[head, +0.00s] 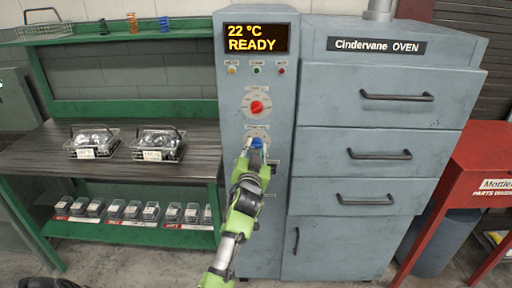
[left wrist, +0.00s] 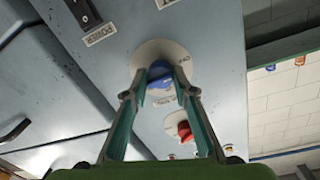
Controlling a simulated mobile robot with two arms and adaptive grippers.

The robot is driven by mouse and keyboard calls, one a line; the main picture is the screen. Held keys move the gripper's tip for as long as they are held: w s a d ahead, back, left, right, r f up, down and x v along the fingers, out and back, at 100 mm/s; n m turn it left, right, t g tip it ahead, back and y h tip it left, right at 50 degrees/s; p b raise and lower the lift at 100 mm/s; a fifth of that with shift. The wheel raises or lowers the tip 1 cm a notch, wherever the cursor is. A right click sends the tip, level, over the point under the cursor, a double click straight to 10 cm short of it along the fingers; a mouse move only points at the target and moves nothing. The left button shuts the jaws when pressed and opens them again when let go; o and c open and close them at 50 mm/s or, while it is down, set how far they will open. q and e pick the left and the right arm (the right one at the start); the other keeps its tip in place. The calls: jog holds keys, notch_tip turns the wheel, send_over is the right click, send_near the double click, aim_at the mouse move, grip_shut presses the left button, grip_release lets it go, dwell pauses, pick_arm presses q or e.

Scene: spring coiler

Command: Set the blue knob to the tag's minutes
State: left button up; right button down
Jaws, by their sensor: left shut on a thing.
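The blue knob (head: 257,143) sits on the oven's control column, below the red knob (head: 256,106). My left gripper (head: 252,149) reaches up to it from below and partly covers its dial. In the left wrist view the two fingers (left wrist: 160,80) stand on either side of the blue knob (left wrist: 159,71), shut on it. Its round pale dial plate shows behind, but its marks are too small to read. Two wire baskets on the bench carry white tags (head: 86,153) (head: 152,155); their writing is not legible. My right gripper is not in view.
The oven display (head: 253,38) reads "22 °C READY". Oven drawers (head: 385,110) with dark handles are shut at the right. A green-framed bench (head: 105,183) stands left, with several small boxes below. A red table (head: 485,150) stands at the far right.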

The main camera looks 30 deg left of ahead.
pick_arm(q)
jog(key=m+p, duration=0.2)
jog(key=m, duration=0.2)
jog(key=shift+r, duration=0.15)
jog(key=shift+m+g+p, duration=0.3)
jog(key=shift+m+p, duration=0.55)
jog(key=shift+m, duration=1.05)
jog(key=o, duration=1.1)
jog(key=v, duration=1.2)
